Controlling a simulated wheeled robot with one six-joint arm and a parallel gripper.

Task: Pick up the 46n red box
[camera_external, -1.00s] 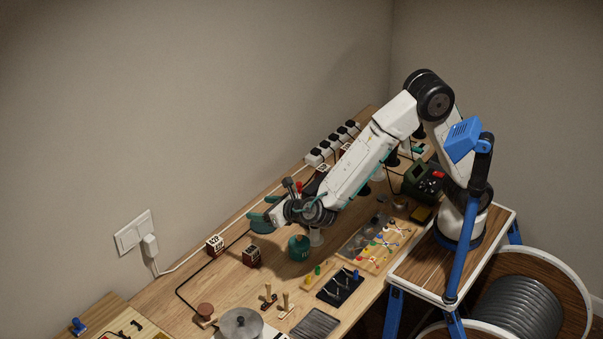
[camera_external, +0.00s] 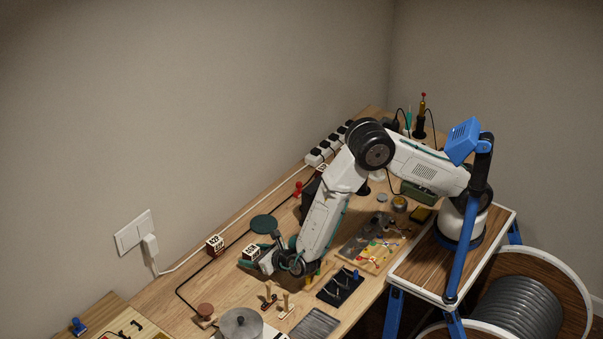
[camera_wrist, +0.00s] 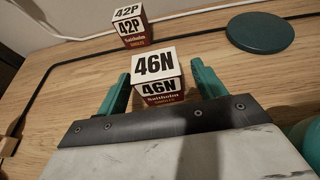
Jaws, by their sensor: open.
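The 46N red box (camera_wrist: 158,82), dark red with a white top lettered 46N, stands on the wooden workbench. In the wrist view it lies between the two green fingers of my gripper (camera_wrist: 160,88), with a finger on each side. The fingers are open, and a narrow gap shows at the right finger; contact on the left is hard to tell. In the external view the box (camera_external: 251,251) is partly hidden by my gripper (camera_external: 258,258), which is low over the bench.
A similar 42P box (camera_wrist: 128,25) stands farther back, near cables. A green disc (camera_wrist: 260,32) lies at the back right. A round green object (camera_wrist: 307,140) is close at the right edge of the wrist view. A hand stamp (camera_external: 268,296) stands in front of my gripper.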

